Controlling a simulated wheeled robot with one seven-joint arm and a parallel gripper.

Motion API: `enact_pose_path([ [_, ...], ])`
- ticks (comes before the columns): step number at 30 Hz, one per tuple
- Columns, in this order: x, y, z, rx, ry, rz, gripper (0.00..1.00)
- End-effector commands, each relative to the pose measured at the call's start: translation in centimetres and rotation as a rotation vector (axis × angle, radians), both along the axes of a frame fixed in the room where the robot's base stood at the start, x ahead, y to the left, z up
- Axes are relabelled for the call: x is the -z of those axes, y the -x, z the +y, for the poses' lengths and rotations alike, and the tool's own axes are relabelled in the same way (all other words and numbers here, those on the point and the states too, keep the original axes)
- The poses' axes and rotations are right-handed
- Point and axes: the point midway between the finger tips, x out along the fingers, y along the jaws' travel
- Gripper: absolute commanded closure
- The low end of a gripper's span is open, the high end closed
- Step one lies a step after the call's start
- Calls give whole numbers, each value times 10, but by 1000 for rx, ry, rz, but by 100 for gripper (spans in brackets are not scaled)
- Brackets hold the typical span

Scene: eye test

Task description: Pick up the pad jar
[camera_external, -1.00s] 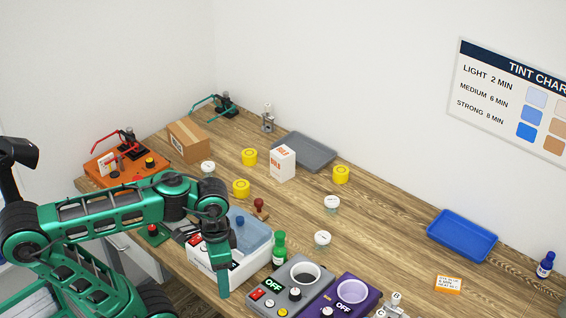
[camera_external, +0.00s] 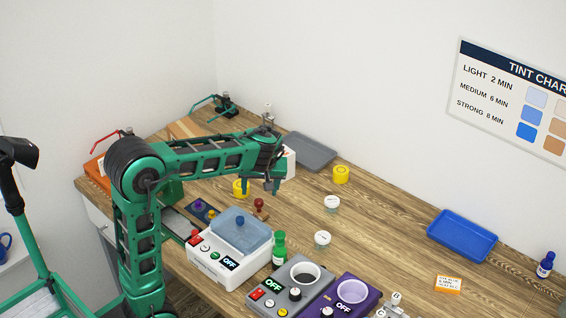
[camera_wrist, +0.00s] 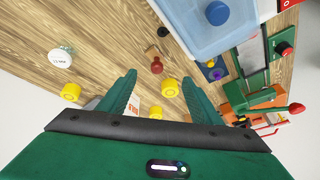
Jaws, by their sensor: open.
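Two clear jars with white lids stand on the table in the external view, one at the middle (camera_external: 332,204) and one nearer the front (camera_external: 322,239). I cannot read which is the pad jar. A white-lidded jar (camera_wrist: 60,58) shows at the left of the wrist view, outside my fingers. My gripper (camera_external: 260,190) is open and empty above the table, over the area by the red stamp (camera_external: 259,204). In the wrist view its green fingers (camera_wrist: 160,97) are spread, with a yellow-lidded jar (camera_wrist: 170,87) seen between them, apart from them.
Another yellow jar (camera_external: 341,174) stands near the grey tray (camera_external: 311,152). A white machine with a blue lid (camera_external: 243,230), a green bottle (camera_external: 279,247), and grey (camera_external: 288,297) and purple units line the front. A blue tray (camera_external: 462,237) lies right. The middle right is clear.

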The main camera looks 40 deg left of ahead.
Motion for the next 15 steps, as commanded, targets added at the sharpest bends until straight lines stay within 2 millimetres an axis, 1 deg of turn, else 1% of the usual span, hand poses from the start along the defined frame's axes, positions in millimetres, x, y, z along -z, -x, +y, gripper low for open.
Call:
enact_pose_path([
  [1,5,-16,22,-83,-46,-23,42],
  [2,7,-23,36,-133,-75,-41,42],
  [3,8,-32,54,-200,-117,-65,42],
  [5,8,-44,81,-293,-184,-104,42],
  [6,7,-50,98,-351,-229,-131,42],
  [7,6,-53,109,-389,-262,-148,42],
  [10,1,-61,140,-491,-359,-202,42],
  [12,-3,-64,156,-543,-416,-233,42],
  [15,-10,-66,175,-603,-489,-273,42],
])
